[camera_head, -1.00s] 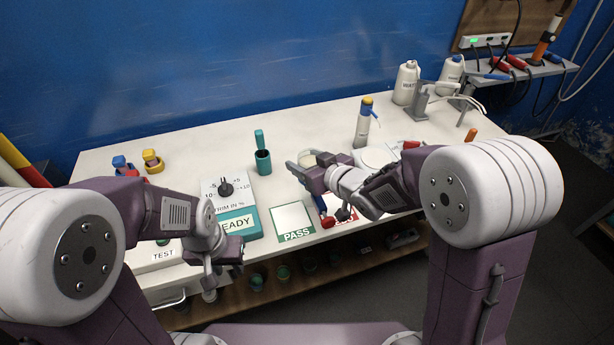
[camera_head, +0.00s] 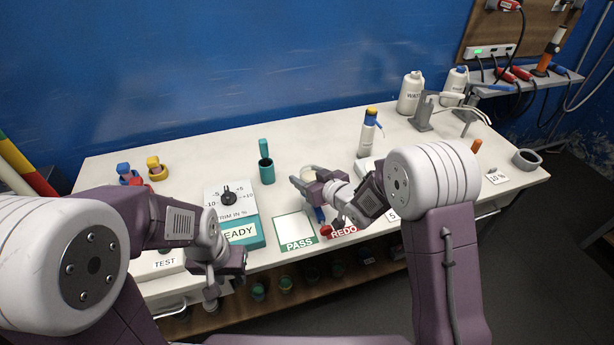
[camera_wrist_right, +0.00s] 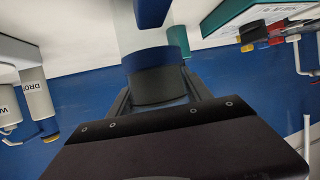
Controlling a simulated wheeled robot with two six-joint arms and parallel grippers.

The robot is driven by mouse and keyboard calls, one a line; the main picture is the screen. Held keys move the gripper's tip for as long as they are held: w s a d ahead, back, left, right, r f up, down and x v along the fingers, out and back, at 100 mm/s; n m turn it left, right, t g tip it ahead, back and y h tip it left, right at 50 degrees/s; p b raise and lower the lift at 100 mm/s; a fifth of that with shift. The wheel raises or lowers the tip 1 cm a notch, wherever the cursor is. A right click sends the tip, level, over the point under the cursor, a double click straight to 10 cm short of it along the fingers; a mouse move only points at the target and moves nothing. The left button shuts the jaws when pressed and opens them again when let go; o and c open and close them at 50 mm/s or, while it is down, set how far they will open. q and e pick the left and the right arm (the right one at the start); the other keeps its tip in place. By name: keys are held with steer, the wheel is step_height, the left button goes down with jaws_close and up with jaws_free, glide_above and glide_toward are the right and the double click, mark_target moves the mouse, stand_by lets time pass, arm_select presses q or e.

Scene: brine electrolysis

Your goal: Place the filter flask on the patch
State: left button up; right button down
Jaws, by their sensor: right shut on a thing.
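My right gripper (camera_head: 301,184) is above the table, just behind the PASS and REDO cards. In the right wrist view it is shut on a piece with a blue collar (camera_wrist_right: 160,62), which I take to be the filter flask, with a pale clear part (camera_wrist_right: 129,28) beyond it. In the head view a pale round part (camera_head: 311,170) shows by the fingers, the rest hidden by the gripper. The white patch (camera_head: 293,227) marked PASS is bare; the REDO card (camera_head: 343,232) is partly covered by my right arm. My left gripper (camera_head: 211,288) hangs at the front edge, its fingers unclear.
A bottle with a yellow and blue top (camera_head: 367,135) stands behind my right wrist. A teal holder (camera_head: 266,170) and the trim box (camera_head: 231,205) stand left of the PASS card. White bottles (camera_head: 411,94) and a stand (camera_head: 422,112) are at the back right.

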steer(key=shift+c, duration=2.3)
jaws_free()
steer(key=shift+f, duration=0.15)
steer(key=shift+r, duration=0.3)
steer(key=shift+s+d, duration=0.2)
steer(key=shift+s, duration=0.1)
steer(key=v, duration=1.1)
steer(key=s+d+f+m+g+h, duration=0.25)
steer(key=d+f+h, duration=0.2)
steer(key=d, duration=0.25)
steer(key=s+d+f+m+g+h, duration=0.1)
steer(key=s+d+f+m+g, duration=0.1)
steer(key=s+g, duration=0.2)
steer(key=s+d+f+m+g+h, duration=0.1)
steer(key=s+d+f+m+g, duration=0.1)
steer(key=s, duration=0.9)
steer(key=shift+s+d+f+g+h, duration=0.35)
steer(key=shift+d+f+g, duration=0.15)
steer(key=shift+f+g, duration=0.3)
